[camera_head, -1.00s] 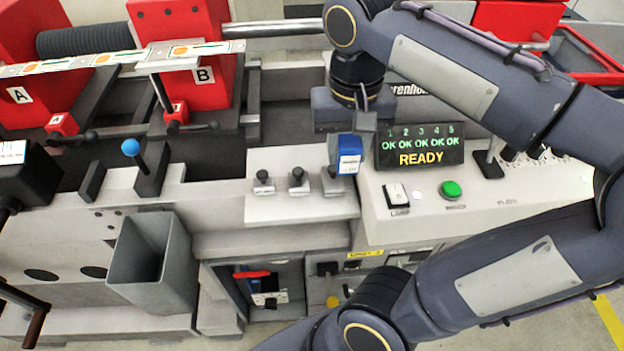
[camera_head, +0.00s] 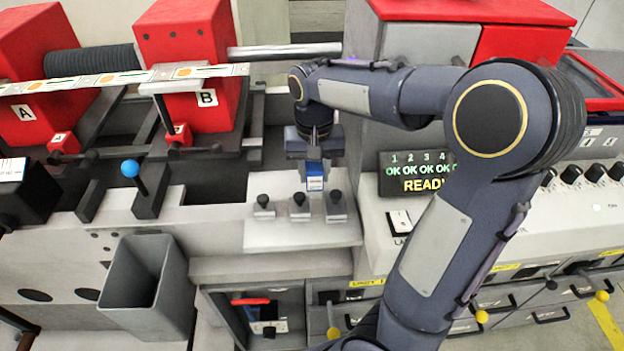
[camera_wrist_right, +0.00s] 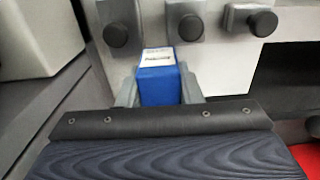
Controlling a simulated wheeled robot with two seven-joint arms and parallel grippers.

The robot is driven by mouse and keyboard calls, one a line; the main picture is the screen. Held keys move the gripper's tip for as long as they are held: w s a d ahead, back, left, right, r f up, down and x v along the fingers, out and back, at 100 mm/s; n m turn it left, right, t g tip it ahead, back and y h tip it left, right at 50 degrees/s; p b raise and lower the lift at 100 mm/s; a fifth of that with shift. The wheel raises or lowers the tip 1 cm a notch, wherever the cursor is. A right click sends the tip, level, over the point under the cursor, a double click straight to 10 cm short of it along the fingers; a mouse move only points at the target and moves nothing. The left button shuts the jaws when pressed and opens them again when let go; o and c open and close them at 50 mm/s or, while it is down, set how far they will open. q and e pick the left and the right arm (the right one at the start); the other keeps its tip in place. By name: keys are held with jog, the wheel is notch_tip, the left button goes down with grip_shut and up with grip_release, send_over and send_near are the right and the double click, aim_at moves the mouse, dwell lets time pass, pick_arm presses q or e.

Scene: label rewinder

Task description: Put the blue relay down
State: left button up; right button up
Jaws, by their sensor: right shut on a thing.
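The blue relay (camera_head: 315,177) has a white label. My right gripper (camera_head: 314,168) is shut on it, just behind the row of black knobs on the pale ledge. In the right wrist view the relay (camera_wrist_right: 158,80) sits between the two fingers (camera_wrist_right: 160,92), with the knobs beyond it. Whether the relay touches the surface under it cannot be told. My left gripper is not in view.
Black knobs on grey blocks (camera_head: 299,206) stand on the pale ledge (camera_head: 290,237). The READY display (camera_head: 418,172) is to the right, partly behind my right arm. A blue-tipped lever (camera_head: 130,168) and an open grey bin (camera_head: 146,290) are to the left.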

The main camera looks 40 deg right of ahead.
aim_at(312, 182)
jog(key=shift+w+d+f, duration=0.1)
jog(key=shift+w+f, duration=0.3)
jog(key=shift+f, duration=0.2)
notch_tip(312, 182, down, 3)
jog(key=shift+p, duration=0.3)
jog(key=shift+f, duration=0.2)
jog(key=o, duration=1.1)
jog(key=shift+c, duration=0.2)
jog(key=shift+r, duration=0.1)
